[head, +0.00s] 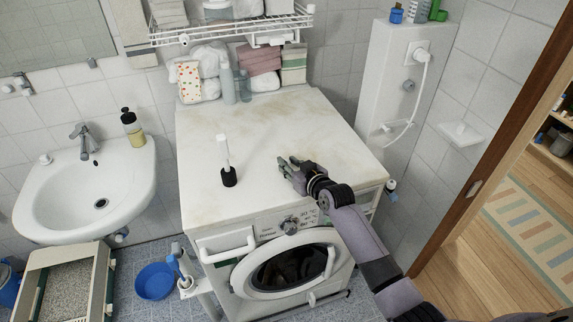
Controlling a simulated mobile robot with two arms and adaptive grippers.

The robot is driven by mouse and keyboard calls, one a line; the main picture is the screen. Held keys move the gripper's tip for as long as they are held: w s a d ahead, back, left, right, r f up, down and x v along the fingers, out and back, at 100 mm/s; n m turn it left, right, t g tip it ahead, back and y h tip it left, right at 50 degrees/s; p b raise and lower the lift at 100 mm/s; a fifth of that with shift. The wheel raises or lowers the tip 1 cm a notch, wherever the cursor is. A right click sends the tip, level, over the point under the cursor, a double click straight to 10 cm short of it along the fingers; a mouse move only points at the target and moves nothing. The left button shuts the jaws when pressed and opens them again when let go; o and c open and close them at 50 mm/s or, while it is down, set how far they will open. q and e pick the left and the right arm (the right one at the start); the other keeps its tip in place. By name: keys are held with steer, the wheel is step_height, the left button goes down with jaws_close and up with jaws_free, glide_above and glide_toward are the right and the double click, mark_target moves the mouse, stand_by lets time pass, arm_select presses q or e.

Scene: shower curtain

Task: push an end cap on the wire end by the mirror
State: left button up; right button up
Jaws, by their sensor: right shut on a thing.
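The mirror (48,28) is on the tiled wall at the upper left. A small grey fitting (92,62) shows at its lower right corner; I cannot make out a wire end there. My right gripper (286,168) is low over the middle of the washing machine top, far to the right of the mirror. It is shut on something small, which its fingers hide. I cannot tell whether this is an end cap. No loose end cap can be made out. My left gripper is not in view.
A sink (90,190) with a soap bottle (132,127) lies below the mirror. A wire shelf (232,28) juts out above bottles and towels.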

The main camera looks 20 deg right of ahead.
jaws_close()
steer(key=shift+r, duration=0.15)
steer(key=shift+r+p, duration=1.2)
steer(key=shift+p, duration=0.05)
step_height(320, 180, up, 5)
steer(key=p, duration=0.4)
steer(key=shift+p, duration=0.35)
